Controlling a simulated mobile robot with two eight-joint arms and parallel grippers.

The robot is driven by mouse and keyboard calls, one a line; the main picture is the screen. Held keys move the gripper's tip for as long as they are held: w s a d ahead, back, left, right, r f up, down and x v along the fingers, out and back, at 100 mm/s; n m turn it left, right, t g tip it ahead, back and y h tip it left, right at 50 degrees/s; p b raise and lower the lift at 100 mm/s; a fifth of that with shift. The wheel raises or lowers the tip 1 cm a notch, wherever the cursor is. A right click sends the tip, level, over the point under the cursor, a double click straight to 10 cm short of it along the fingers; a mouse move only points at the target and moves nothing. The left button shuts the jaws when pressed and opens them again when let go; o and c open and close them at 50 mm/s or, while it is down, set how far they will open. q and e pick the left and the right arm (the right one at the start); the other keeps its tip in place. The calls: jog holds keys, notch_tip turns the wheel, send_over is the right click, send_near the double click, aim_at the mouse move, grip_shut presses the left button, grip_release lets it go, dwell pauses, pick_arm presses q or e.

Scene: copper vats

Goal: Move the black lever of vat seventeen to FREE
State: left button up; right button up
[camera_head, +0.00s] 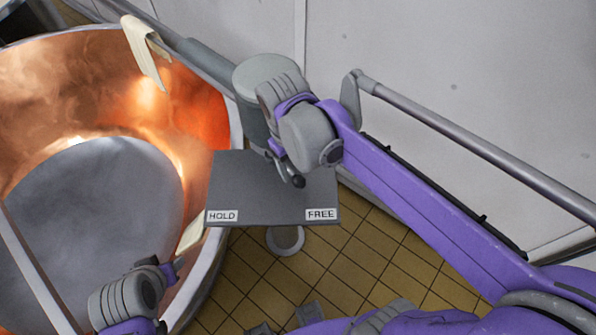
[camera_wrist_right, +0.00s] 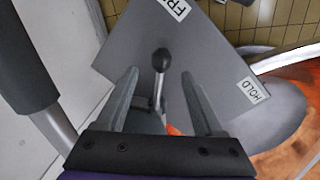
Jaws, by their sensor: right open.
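The black lever's knob (camera_wrist_right: 162,60) stands on a short metal rod above a grey panel (camera_head: 240,185). The panel carries a HOLD label (camera_head: 222,216) at left and a FREE label (camera_head: 321,214) at right in the head view. The knob (camera_head: 298,181) appears nearer to FREE than to HOLD. My right gripper (camera_wrist_right: 162,92) is open, its fingers on either side of the rod with gaps visible; the knob shows beyond the fingertips. The rod's foot is hidden in the head view. My left gripper (camera_head: 177,264) is at the lower left by the vat rim; its fingers are unclear.
The large copper vat (camera_head: 205,110) fills the left, with a pale cloth (camera_head: 146,50) over its rim. A grey cylinder (camera_head: 262,75) stands behind the panel. A metal rail (camera_head: 470,145) runs along the wall at right. Tiled floor (camera_head: 345,265) lies below the panel. No vat number shows.

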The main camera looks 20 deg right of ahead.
jog(key=r, duration=0.4)
jog(key=shift+a+r, duration=0.25)
jog(key=shift+r, duration=0.15)
jog(key=s+f+m+t, duration=0.1)
jog(key=s+f, duration=0.1)
jog(key=f, duration=0.1)
jog(key=s+d+f+t, duration=0.1)
jog(key=s+f+t, duration=0.1)
jog(key=s+f, duration=0.1)
jog(key=s+d+f+m+t+y, duration=0.1)
jog(key=s+f+t, duration=0.1)
jog(key=s+f, duration=0.1)
jog(key=shift+s+d+f+m, duration=0.1)
jog(key=shift+s+f+m, duration=0.15)
jog(key=shift+f, duration=0.9)
